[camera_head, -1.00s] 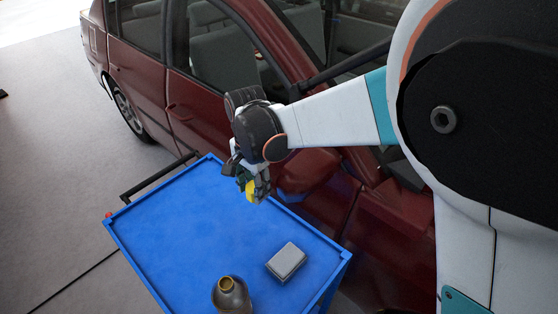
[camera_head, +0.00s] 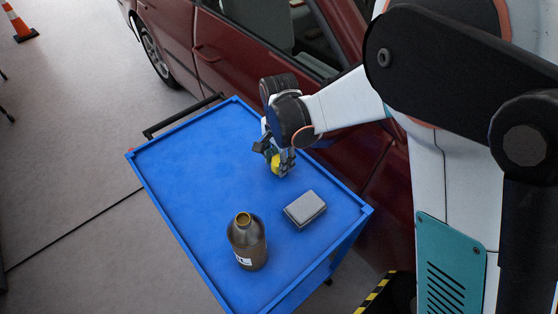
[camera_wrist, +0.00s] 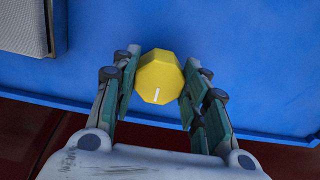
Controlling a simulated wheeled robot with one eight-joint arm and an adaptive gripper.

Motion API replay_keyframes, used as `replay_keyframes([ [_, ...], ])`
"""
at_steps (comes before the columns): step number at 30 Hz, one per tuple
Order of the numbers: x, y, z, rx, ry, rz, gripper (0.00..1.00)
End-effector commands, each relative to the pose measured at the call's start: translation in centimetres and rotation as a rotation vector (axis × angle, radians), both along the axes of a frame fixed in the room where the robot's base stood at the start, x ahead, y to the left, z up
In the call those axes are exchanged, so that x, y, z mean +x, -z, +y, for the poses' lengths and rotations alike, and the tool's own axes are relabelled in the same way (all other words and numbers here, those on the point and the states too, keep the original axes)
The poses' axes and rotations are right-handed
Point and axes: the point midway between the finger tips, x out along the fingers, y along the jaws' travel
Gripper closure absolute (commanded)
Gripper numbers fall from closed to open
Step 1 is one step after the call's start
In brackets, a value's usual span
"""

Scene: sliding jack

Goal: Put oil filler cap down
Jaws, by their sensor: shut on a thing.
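The oil filler cap (camera_wrist: 160,78) is yellow and many-sided, with a short white mark on its face. It also shows in the head view (camera_head: 276,164). My gripper (camera_wrist: 160,84) is shut on the cap, with one finger on each side of it. In the head view my gripper (camera_head: 277,160) is over the far right part of the blue cart top (camera_head: 190,170). I cannot tell whether the cap touches the surface.
A grey box (camera_head: 305,209) lies on the cart near my gripper; its edge also shows in the wrist view (camera_wrist: 30,25). An open dark bottle (camera_head: 247,245) stands at the front. The cart's left half is clear. A red car (camera_head: 215,60) stands behind.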

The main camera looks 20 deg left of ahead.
Motion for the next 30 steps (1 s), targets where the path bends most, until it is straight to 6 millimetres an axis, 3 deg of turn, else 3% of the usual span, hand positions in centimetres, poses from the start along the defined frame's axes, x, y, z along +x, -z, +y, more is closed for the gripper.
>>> replay_keyframes([
  [8, 0.0, 0.3, 0.0, 0.000, 0.000, 0.000, 0.92],
  [9, 0.0, 0.2, 0.0, 0.000, 0.000, 0.000, 0.50],
  [11, 0.0, 0.2, 0.0, 0.000, 0.000, 0.000, 0.39],
  [23, 0.0, -0.2, 0.0, 0.000, 0.000, 0.000, 0.39],
  [30, 0.0, -4.0, 0.0, 0.000, 0.000, 0.000, 0.39],
])
